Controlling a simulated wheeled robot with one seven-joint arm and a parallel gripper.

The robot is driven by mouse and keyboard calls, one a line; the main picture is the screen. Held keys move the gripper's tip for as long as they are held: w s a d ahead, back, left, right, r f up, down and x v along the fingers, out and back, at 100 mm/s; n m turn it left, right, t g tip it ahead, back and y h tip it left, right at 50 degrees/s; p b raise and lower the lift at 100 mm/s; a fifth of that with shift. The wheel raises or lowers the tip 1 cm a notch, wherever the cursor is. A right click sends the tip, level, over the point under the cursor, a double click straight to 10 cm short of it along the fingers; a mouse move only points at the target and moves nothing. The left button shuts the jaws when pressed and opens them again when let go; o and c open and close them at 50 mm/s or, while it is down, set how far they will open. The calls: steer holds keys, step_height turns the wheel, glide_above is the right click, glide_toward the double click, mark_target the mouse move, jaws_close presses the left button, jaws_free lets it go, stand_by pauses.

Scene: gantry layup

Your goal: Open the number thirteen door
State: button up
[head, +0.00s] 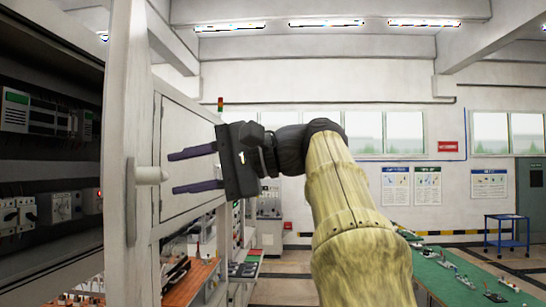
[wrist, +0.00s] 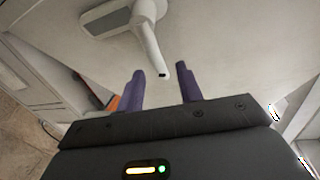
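A white door panel (head: 120,110) stands nearly edge-on at the left in the head view. It carries a pale lever handle (head: 152,175) on a grey plate; the handle also shows in the wrist view (wrist: 150,40). I cannot read a number thirteen on it, and its hinge side is unclear. My gripper (head: 172,172) is open, with two purple fingers pointing left toward the handle. In the wrist view the fingertips (wrist: 160,72) are apart, and the lever's free end shows in the gap between them. I see no clear contact.
An open cabinet (head: 45,130) with breakers and a red lamp is at far left. A white cabinet panel (head: 185,150) stands behind my fingers. A brown worktop (head: 190,283) lies below. A green table (head: 470,275) is at right, with a blue cart (head: 507,235) beyond.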

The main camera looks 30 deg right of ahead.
steer(key=p+v, duration=0.2)
steer(key=v, duration=1.2)
steer(key=shift+d, duration=0.35)
steer(key=shift+s, duration=0.1)
steer(key=shift+c, duration=0.5)
